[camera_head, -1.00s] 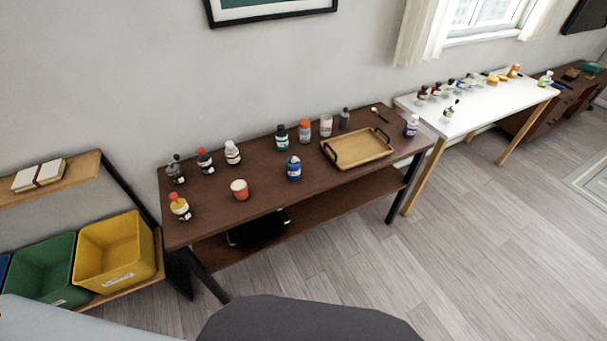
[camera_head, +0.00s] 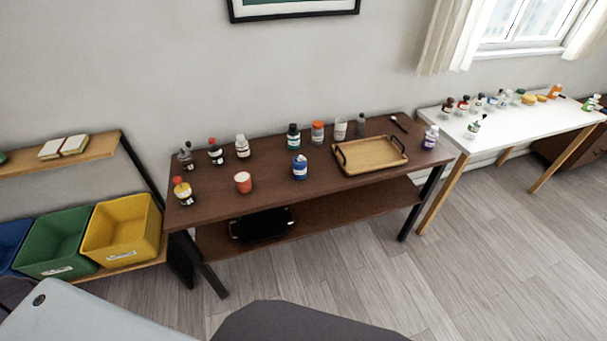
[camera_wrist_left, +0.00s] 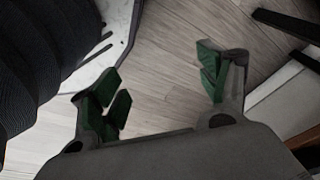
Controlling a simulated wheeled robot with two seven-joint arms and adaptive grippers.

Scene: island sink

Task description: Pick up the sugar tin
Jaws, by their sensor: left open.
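I cannot tell which container in the head view is the sugar tin, as the labels are too small to read. On the brown table (camera_head: 270,193) stand a red-orange tin or cup (camera_head: 243,182), a blue jar (camera_head: 300,167), an orange-lidded jar (camera_head: 317,132), a dark green jar (camera_head: 293,137) and several bottles. My left gripper (camera_wrist_left: 163,88) shows in the left wrist view, with its green-padded fingers apart and nothing between them, above the floor. Neither gripper shows in the head view.
A wooden tray (camera_head: 370,155) takes up the table's right part. A white table (camera_head: 500,130) with small containers stands to the right. Yellow (camera_head: 121,230) and green (camera_head: 58,243) bins sit on the left rack. The floor (camera_head: 400,285) in front is clear.

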